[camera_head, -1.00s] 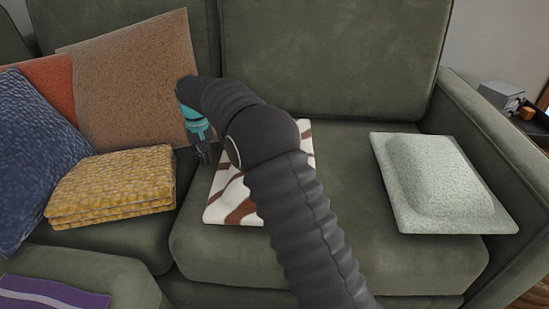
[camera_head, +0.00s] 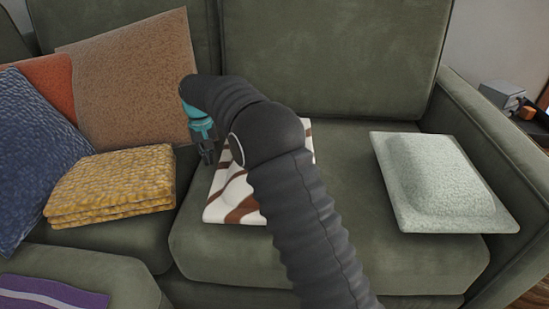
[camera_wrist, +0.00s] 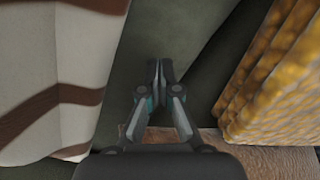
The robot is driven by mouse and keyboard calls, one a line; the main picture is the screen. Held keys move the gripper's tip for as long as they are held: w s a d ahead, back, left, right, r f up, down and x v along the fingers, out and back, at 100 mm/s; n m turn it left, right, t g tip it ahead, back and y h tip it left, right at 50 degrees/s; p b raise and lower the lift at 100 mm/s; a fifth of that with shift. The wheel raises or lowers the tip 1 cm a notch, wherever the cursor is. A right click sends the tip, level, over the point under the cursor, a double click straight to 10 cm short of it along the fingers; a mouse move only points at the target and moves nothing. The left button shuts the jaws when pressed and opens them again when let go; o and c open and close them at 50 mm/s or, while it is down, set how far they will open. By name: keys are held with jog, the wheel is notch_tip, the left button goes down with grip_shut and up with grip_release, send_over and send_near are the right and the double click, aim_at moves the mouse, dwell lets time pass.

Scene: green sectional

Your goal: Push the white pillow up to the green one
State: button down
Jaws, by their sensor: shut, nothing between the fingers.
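The white pillow (camera_head: 236,196), with brown wavy stripes, lies flat on the seat in the middle of the head view, partly hidden behind my arm. It also shows at the left of the wrist view (camera_wrist: 22,75). The pale green pillow (camera_head: 440,185) lies on the seat at the right, with bare seat between the two. My gripper (camera_head: 208,160) is shut and empty, fingers pointing down, at the white pillow's left side. In the wrist view the closed fingers (camera_wrist: 160,70) are over green cushion with a gap to the white pillow. Contact is not visible.
A folded yellow blanket (camera_head: 112,186) is left of my gripper. Brown (camera_head: 130,75), orange (camera_head: 52,85) and blue (camera_head: 35,150) pillows lean at the left. The sofa's armrest (camera_head: 490,150) stands right of the green pillow. The backrest (camera_head: 330,60) is behind.

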jog(key=shift+s+d+b, duration=0.25)
jog(key=shift+d+b, duration=0.15)
jog(key=shift+d, duration=0.95)
jog(key=shift+s+d+b, duration=0.3)
jog(key=shift+d+b, duration=0.1)
jog(key=shift+d, duration=0.9)
jog(key=shift+s+d+b, duration=0.25)
jog(key=shift+d+b, duration=0.15)
jog(key=shift+d, duration=0.95)
jog(key=shift+s+d+b, duration=0.25)
jog(key=shift+s+d, duration=0.1)
jog(key=shift+d, duration=1.6)
jog(key=shift+s+d+b, duration=0.25)
jog(key=shift+s+d, duration=0.15)
jog(key=shift+d, duration=1.5)
jog(key=shift+s+d+b, duration=0.25)
jog(key=shift+s+d, duration=0.1)
jog(key=shift+d, duration=1.6)
jog(key=shift+a, duration=0.1)
jog(key=shift+w+a+r+p, duration=0.15)
jog(key=shift+a+p, duration=0.3)
jog(key=shift+a, duration=0.3)
jog(key=shift+w+a+f+p, duration=0.15)
jog(key=shift+a+p, duration=0.25)
jog(key=shift+a, duration=0.3)
jog(key=shift+w+a, duration=0.15)
jog(key=shift+a, duration=0.55)
jog(key=shift+p, duration=0.3)
